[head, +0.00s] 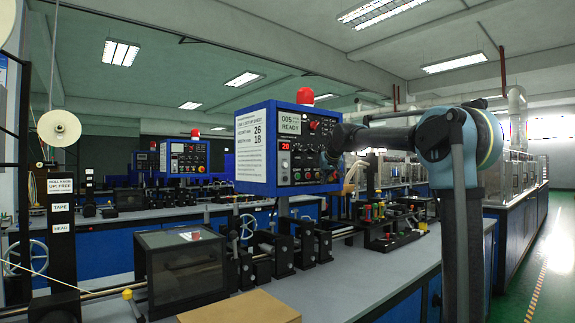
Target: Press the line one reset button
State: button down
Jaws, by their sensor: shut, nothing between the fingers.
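The nearest control box (250,152) is blue, with a white printed sheet on its left side and a dark front panel. The labels are too small to tell which button is the line one reset. My arm reaches in from the right, and my gripper (330,157) is dark, shut and empty at the panel's right edge. It covers part of that edge; whether it touches the panel cannot be told.
A red beacon (305,96) stands on the box. Below are a dark clear-sided case (185,270), black guide blocks and a brown board (240,307) on the grey bench. A second control box (184,157) stands farther back. The green aisle floor at right is clear.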

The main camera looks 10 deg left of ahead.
jog(key=shift+d, duration=0.1)
jog(key=shift+s+d, duration=0.95)
jog(key=shift+d, duration=0.25)
jog(key=shift+s+d, duration=0.9)
jog(key=shift+d, duration=0.25)
jog(key=s+d+f+m+g+h, duration=0.1)
jog(key=s+d+f+g, duration=0.1)
jog(key=s+d+f, duration=0.9)
jog(key=s+d+f+m+g+h, duration=0.1)
jog(key=s+d+f+g+h, duration=0.1)
jog(key=s+d+f, duration=0.75)
jog(key=s+d+f+m+g, duration=0.1)
jog(key=s+d+f+g, duration=0.1)
jog(key=s+f, duration=1)
jog(key=s+d+f+m+g, duration=0.1)
jog(key=s+d+f, duration=0.2)
jog(key=s+f, duration=0.9)
jog(key=s, duration=0.5)
jog(key=shift+s+d+f+g+h, duration=0.2)
jog(key=shift+s+f+g+h, duration=0.1)
jog(key=shift+f+g+h, duration=0.1)
